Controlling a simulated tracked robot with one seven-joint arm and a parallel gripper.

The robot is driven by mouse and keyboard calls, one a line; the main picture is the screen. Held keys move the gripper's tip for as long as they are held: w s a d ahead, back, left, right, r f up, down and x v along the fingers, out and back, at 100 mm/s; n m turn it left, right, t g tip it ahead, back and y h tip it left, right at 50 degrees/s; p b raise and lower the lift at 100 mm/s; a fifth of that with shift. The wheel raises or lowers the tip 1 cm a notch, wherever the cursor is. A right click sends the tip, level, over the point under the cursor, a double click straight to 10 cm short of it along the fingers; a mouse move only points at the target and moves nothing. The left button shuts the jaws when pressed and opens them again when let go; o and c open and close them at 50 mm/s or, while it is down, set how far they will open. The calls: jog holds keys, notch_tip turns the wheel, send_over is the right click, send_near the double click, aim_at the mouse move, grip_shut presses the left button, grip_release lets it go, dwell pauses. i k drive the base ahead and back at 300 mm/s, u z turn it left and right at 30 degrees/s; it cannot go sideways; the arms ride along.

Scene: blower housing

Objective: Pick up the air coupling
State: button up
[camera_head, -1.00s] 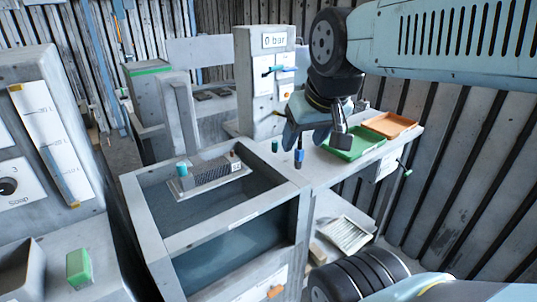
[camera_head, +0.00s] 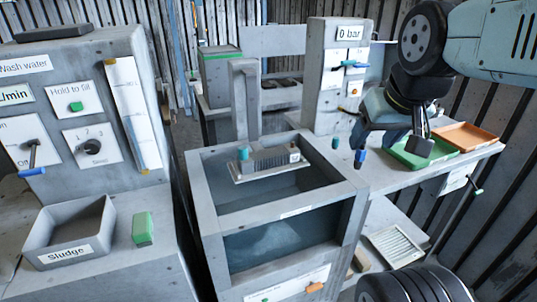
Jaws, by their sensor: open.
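A small blue fitting with a dark top (camera_head: 360,157) stands upright on the grey bench, right of the tank. A smaller green piece (camera_head: 335,142) stands just left of it. I cannot tell for certain which one is the air coupling. My gripper (camera_head: 392,142) is open, fingers pointing down, over the bench. Its left finger appears just above the blue fitting, with no clear grip on it. The finned grey housing (camera_head: 272,161), with a teal cap (camera_head: 243,153) at its left end, rests over the open tank (camera_head: 292,207).
A green tray (camera_head: 424,155) and an orange tray (camera_head: 468,136) lie to the right on the bench. A "0 bar" panel (camera_head: 337,75) stands behind. At left are a wash-water console (camera_head: 70,110), a sludge bin (camera_head: 68,252) and a green block (camera_head: 142,228).

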aim_at(360, 156)
jog(key=z, duration=0.9)
jog(key=k, duration=1.15)
jog(key=z, duration=0.55)
jog(key=i, duration=0.85)
jog(key=u, duration=0.6)
jog(key=i, duration=0.8)
jog(key=z, duration=0.25)
